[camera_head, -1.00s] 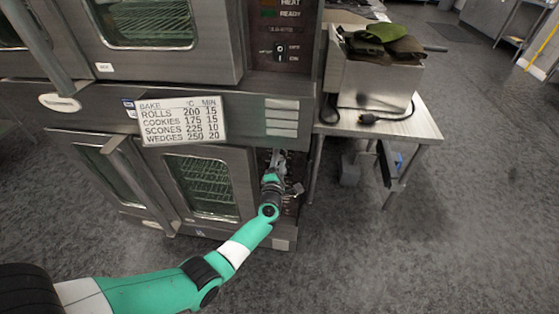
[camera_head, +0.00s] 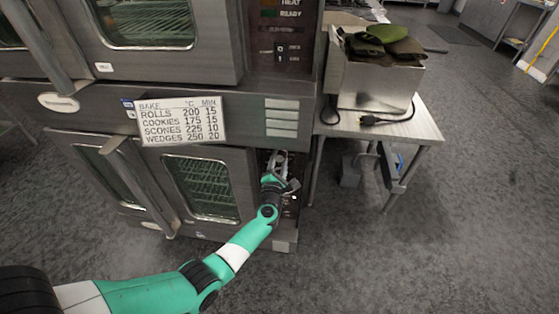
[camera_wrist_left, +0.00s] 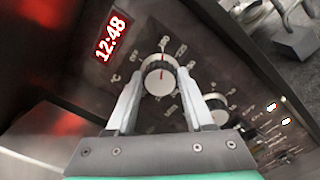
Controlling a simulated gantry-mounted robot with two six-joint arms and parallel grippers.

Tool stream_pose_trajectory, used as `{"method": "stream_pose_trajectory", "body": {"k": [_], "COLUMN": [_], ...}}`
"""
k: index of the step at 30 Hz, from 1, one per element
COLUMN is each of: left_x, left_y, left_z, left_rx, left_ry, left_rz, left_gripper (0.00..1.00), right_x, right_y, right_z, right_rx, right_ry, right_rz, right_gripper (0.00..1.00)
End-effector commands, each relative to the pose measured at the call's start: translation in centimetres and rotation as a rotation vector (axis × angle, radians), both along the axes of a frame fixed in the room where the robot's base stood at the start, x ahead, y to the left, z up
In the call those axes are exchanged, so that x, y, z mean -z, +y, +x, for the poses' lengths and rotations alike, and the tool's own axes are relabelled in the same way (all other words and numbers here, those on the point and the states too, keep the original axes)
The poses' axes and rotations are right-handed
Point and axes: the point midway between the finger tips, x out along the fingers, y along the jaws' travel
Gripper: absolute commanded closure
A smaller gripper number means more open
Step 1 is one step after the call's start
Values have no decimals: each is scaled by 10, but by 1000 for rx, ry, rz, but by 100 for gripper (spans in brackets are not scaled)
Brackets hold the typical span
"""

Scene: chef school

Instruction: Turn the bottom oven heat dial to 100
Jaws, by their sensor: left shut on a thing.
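The lower oven's control panel (camera_wrist_left: 205,65) fills much of the left wrist view. A round white heat dial (camera_wrist_left: 154,84) with a dark edge and a small red mark sits on it, ringed by numbers too small to read surely. My left gripper (camera_wrist_left: 160,74) is shut on this dial, one finger on each side. In the head view my left gripper (camera_head: 275,174) is at the narrow panel right of the lower oven door (camera_head: 207,188), and it hides the dial there. My right gripper is not in view.
A second white dial (camera_wrist_left: 217,105) and small switches lie to the right on the panel. A red clock display (camera_wrist_left: 111,39) reads 12:48. A bake chart (camera_head: 180,120) hangs above the lower oven. A steel side table (camera_head: 425,127) stands to the right.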

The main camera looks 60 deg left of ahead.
Motion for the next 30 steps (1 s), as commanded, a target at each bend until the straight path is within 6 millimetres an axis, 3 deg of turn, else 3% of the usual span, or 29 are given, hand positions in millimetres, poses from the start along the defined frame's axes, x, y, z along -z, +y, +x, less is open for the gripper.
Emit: {"method": "stream_pose_trajectory", "body": {"k": [2,3,7,19,30], "left_x": [-2,-2,-1,-2,-5], "left_y": [0,0,0,-7,-73], "left_z": [0,0,0,-5,-52], "left_rx": [0,0,0,1,4], "left_ry": [-2,-2,-1,3,3], "left_rz": [2,2,3,1,2], "left_gripper": [100,42,19,17,17], "right_x": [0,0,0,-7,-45], "right_y": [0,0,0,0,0], "right_z": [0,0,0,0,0], "right_rx": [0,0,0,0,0], "right_ry": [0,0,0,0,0], "right_rz": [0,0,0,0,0], "right_gripper": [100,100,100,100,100]}}
